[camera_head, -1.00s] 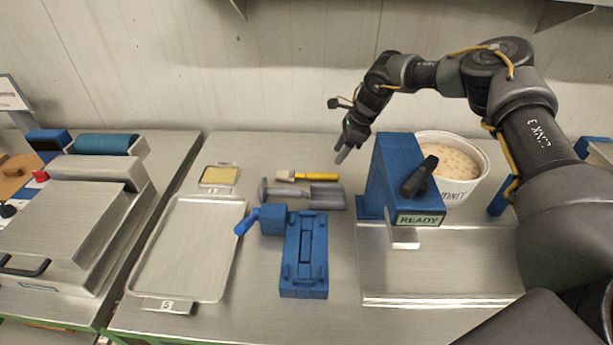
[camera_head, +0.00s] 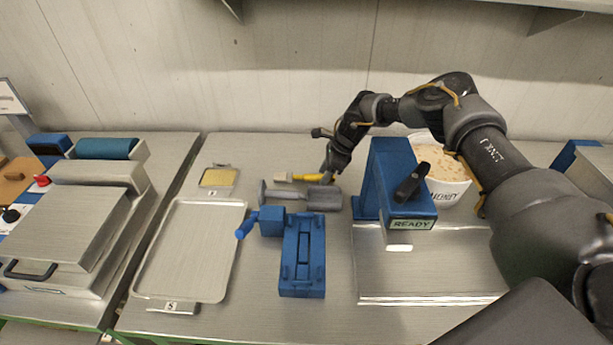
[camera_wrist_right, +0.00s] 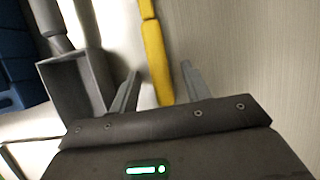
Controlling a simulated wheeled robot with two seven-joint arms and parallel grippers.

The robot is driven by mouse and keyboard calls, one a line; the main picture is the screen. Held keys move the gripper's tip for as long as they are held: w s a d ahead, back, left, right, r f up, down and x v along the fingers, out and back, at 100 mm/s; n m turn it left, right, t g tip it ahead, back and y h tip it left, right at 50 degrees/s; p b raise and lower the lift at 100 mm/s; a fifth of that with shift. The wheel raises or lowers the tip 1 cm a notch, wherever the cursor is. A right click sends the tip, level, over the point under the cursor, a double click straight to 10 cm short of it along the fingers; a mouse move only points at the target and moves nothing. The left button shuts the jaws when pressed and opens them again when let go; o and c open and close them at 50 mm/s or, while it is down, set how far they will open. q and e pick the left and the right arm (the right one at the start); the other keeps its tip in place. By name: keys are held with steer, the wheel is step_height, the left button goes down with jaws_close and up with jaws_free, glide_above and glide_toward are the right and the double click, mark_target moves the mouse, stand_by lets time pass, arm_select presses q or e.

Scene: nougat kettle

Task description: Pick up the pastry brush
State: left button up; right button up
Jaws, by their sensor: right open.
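The pastry brush (camera_head: 301,177) lies on the steel table at the back, with its pale bristle end to the left and its yellow handle to the right. My right gripper (camera_head: 326,178) is low at the handle's right end in the head view. In the right wrist view the yellow handle (camera_wrist_right: 156,55) runs between the two open fingers of the right gripper (camera_wrist_right: 160,85), with a visible gap to each finger. The fingers do not visibly grip it. My left gripper is not in view.
A grey scoop (camera_head: 322,198) lies just in front of the brush. A blue fixture (camera_head: 303,255), an empty tray (camera_head: 185,250) and a small tray (camera_head: 217,178) are nearby. A blue stand (camera_head: 385,180) and a white tub (camera_head: 450,188) stand right of the gripper.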

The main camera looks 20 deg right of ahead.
jaws_close()
steer(key=shift+r, duration=0.15)
steer(key=shift+r+b, duration=0.25)
steer(key=shift+b, duration=0.15)
step_height(320, 180, up, 2)
steer(key=shift+a+r+b, duration=0.1)
steer(key=shift+r+b, duration=0.15)
steer(key=shift+b, duration=0.45)
steer(key=s+a+r+b, duration=0.4)
steer(key=s+a+r, duration=0.5)
steer(key=s, duration=0.1)
steer(key=shift+s+r, duration=0.2)
steer(key=shift+r, duration=0.15)
